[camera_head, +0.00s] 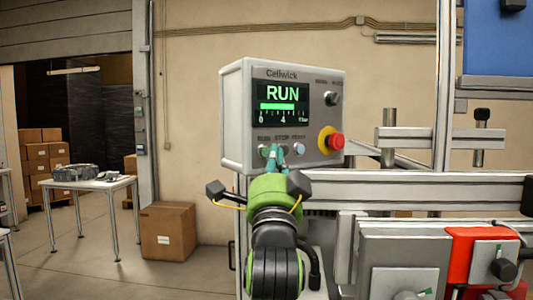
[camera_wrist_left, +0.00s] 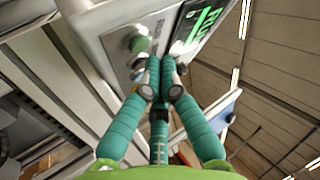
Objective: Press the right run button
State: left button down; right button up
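The grey control box (camera_head: 238,120) labelled Cellwick shows RUN in green on its screen (camera_head: 281,102), with a green bar below it. The round green run button (camera_head: 263,151) is at the left of the button row; it also shows in the left wrist view (camera_wrist_left: 139,44). My left gripper (camera_head: 274,152) is shut and empty, its teal fingertips together at the panel, just beside the run button. In the left wrist view the fingertips (camera_wrist_left: 154,62) hide the stop button. I cannot tell whether they touch the panel. My right gripper is not in view.
A pale blue reset button (camera_head: 299,149), a red emergency knob (camera_head: 336,141) on a yellow ring and a black knob (camera_head: 332,98) are on the same panel. Metal rails (camera_head: 420,187) and a red machine part (camera_head: 470,255) stand at right. A cardboard box (camera_head: 168,230) is on the floor.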

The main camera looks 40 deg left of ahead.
pick_arm(q)
jog(key=d, duration=0.1)
jog(key=s+d, duration=0.1)
jog(key=d, duration=0.1)
jog(key=d+b, duration=0.1)
jog(key=shift+s+d, duration=0.3)
jog(key=shift+s, duration=0.05)
dwell(0.8)
